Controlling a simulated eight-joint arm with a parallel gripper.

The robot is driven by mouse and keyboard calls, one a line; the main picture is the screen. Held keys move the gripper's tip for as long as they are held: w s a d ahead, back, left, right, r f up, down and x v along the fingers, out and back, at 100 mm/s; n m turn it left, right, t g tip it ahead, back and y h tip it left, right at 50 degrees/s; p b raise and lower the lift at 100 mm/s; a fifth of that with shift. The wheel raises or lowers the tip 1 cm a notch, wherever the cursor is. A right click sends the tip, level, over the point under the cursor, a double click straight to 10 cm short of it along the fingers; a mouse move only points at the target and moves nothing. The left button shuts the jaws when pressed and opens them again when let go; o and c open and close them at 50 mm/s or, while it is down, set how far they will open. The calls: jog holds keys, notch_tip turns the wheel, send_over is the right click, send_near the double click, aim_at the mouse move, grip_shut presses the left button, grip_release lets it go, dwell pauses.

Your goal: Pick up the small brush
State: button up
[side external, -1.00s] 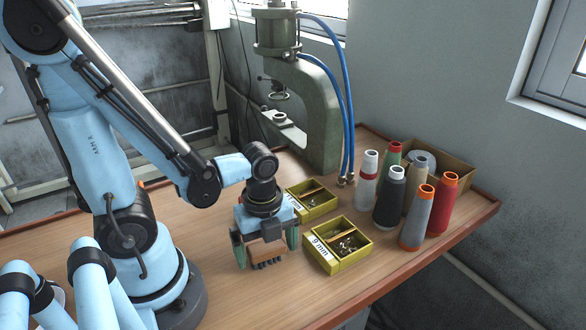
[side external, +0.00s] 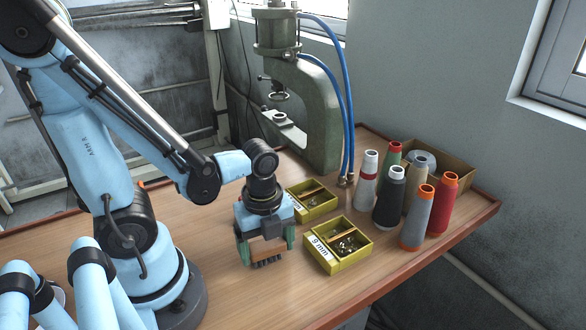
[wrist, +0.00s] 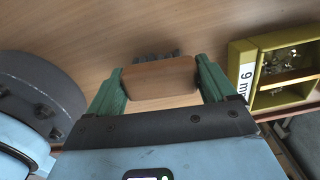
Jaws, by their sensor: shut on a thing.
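The small brush (side external: 267,248) has a brown wooden block and dark bristles pointing down to the table. In the wrist view the brush (wrist: 160,80) sits between the two green fingers, with the dark bristle tufts at its far side. My gripper (side external: 266,244) is shut on the brush's two ends, fingers pointing down; it also shows in the wrist view (wrist: 162,82). The brush is at or just above the tabletop; I cannot tell whether the bristles touch it.
A yellow box labelled 9 mm (side external: 338,246) with small metal parts stands close right of my gripper. A second yellow box (side external: 318,207) is behind it. Several thread spools (side external: 415,218) and a press (side external: 318,110) stand farther back. The wooden table (side external: 225,285) is clear in front.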

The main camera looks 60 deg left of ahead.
aim_at(266, 245)
jog(key=shift+r, duration=0.6)
jog(key=r, duration=0.2)
jog(key=shift+s+d+r, duration=0.15)
jog(key=shift+d+r, duration=0.1)
jog(key=shift+r, duration=0.05)
jog(key=s+d+r, duration=0.6)
jog(key=d, duration=0.3)
jog(key=shift+d+r, duration=0.25)
jog(key=shift+r, duration=0.1)
